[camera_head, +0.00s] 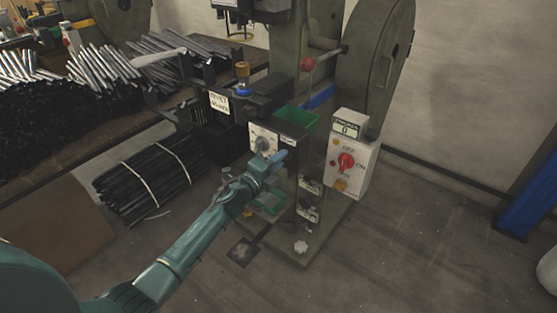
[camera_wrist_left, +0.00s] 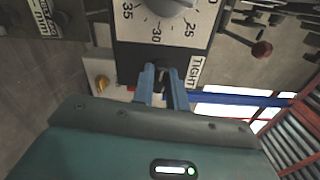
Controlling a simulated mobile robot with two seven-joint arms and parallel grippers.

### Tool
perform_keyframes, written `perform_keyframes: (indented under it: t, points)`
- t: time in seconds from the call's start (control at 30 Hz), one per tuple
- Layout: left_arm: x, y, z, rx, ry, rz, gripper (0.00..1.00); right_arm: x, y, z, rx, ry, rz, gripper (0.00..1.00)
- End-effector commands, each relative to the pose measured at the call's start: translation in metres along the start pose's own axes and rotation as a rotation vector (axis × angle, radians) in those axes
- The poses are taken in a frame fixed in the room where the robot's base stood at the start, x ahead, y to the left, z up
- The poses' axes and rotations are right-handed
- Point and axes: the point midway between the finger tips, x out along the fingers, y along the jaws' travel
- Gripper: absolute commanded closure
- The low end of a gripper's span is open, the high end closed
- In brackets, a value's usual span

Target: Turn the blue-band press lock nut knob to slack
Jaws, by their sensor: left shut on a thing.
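The press (camera_head: 312,65) stands at the centre of the head view, with a blue stripe (camera_head: 320,96) across its frame. Its dial plate (camera_head: 262,135) carries a round grey dial (camera_head: 263,146); the wrist view shows the dial (camera_wrist_left: 172,5) from close up, with 25, 30 and 35 around it. Below the dial, beside a TIGHT label (camera_wrist_left: 194,71), the dark lock nut knob (camera_wrist_left: 162,76) shows between the fingers of my left gripper (camera_wrist_left: 163,88). The gripper (camera_head: 272,163) is shut on it. The fingers hide most of the knob. My right gripper is not in view.
A control box (camera_head: 350,165) with a red switch is right of the press. A red-ball lever (camera_head: 307,64) and a green bin (camera_head: 300,118) are above my gripper. Bundled black rods (camera_head: 155,180) lie at left. The floor at front right is clear.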

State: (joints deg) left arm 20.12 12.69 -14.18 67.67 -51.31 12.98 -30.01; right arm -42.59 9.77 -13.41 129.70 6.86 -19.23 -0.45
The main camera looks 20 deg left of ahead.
Motion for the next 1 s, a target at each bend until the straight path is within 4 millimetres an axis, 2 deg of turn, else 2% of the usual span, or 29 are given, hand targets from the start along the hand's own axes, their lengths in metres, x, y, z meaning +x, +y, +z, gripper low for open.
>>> perform_keyframes:
  t: [0.2,0.23,0.5,0.77,0.87,1.0]
  points:
    - [0.000,0.001,0.000,0.002,0.000,0.002,1.00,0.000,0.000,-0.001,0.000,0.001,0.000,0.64]
    - [0.000,0.001,0.000,0.002,0.000,0.002,0.84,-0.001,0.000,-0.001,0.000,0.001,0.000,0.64]
    - [0.000,0.001,0.000,0.003,0.000,0.001,0.64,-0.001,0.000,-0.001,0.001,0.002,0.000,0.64]
    - [-0.003,0.000,0.000,0.003,0.000,0.001,0.64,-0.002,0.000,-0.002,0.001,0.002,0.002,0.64]
    - [-0.012,0.001,0.000,0.003,0.000,0.002,0.64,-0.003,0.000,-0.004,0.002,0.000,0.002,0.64]
    - [-0.038,0.001,0.000,0.004,0.001,0.005,0.64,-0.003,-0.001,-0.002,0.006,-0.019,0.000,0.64]
